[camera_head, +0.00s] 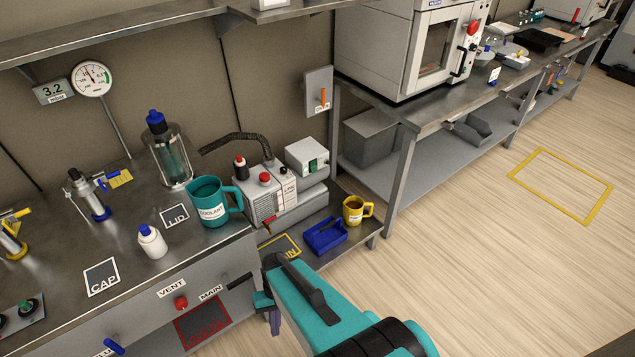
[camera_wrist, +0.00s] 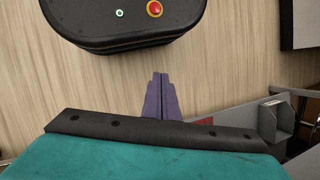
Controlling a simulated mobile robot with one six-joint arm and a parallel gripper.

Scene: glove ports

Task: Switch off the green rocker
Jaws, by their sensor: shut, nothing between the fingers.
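A green rocker (camera_head: 313,165) shows on the front of a small white box (camera_head: 306,157), behind and right of the pump unit in the head view. Which way the rocker is tipped is too small to tell. My gripper (camera_head: 275,322) is low in front of the bench, well apart from the rocker and nearer the camera. Its purple fingers are shut with nothing between them, as the wrist view (camera_wrist: 161,90) also shows. The wrist view looks toward the floor, and the rocker is not in it.
A teal coolant mug (camera_head: 208,205), the pump unit (camera_head: 262,196) with red and black knobs, a blue tray (camera_head: 325,236) and a yellow mug (camera_head: 355,211) stand near the white box. A grey wall box (camera_head: 318,91) has an orange lever. The floor at right is clear.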

